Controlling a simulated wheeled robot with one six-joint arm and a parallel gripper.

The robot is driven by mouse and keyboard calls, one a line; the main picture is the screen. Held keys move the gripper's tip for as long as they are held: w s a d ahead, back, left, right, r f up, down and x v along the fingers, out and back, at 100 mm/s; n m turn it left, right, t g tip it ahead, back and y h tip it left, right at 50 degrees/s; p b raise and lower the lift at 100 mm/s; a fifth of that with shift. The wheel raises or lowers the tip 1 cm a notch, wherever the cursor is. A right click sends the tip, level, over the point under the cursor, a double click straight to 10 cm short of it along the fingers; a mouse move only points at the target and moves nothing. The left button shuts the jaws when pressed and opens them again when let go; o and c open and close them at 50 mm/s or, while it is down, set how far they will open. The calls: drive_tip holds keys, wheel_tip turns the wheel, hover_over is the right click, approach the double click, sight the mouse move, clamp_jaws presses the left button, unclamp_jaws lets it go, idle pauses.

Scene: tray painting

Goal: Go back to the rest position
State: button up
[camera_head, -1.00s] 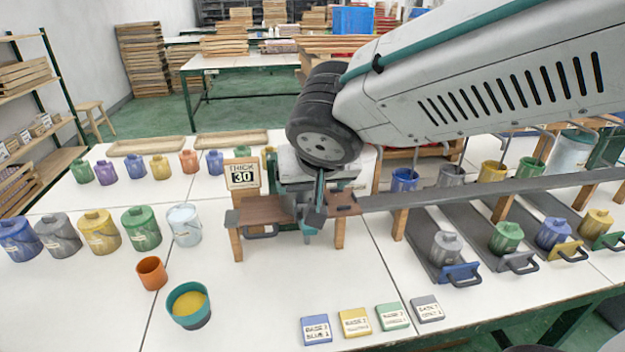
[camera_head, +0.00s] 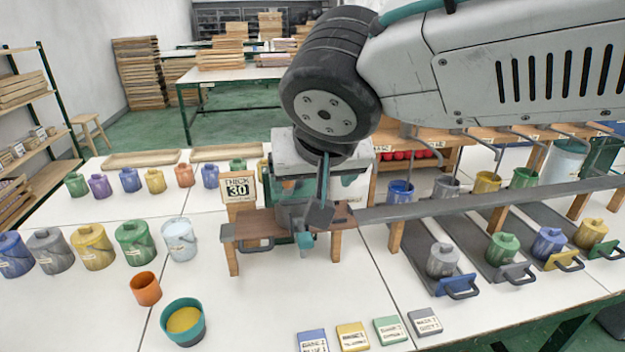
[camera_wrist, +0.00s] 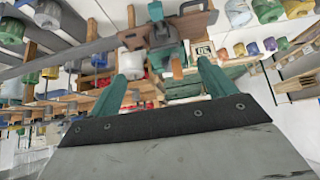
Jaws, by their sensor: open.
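My gripper (camera_head: 312,226) hangs empty in front of the small wooden stand (camera_head: 250,231) in the middle of the table. In the wrist view its two teal fingers stand wide apart, with my gripper (camera_wrist: 162,80) holding nothing between them. The stand (camera_wrist: 190,22) shows upside down at the top of that view. My arm reaches in from the upper right of the head view and hides part of the stand and what is behind it. I cannot tell whether the fingers touch the stand.
A sign reading THICK 30 (camera_head: 238,188) stands behind the wooden stand. A teal bowl of yellow paint (camera_head: 183,322) and an orange cup (camera_head: 145,289) are at front left. Lidded cans (camera_head: 92,247) line the left. A long grey rail (camera_head: 480,202) and sloping lanes with cans are at right.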

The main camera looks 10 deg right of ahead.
drive_tip(key=s+d+f+g, duration=0.3)
drive_tip(key=s+d, duration=0.4)
drive_tip(key=d, duration=0.1)
drive_tip(key=s+d+f+g, duration=0.3)
drive_tip(key=s+d+f, duration=0.1)
drive_tip(key=s+d, duration=0.3)
drive_tip(key=shift+d+f+n+y, duration=0.2)
drive_tip(key=shift+d+n+y, duration=0.1)
drive_tip(key=shift+d, duration=0.2)
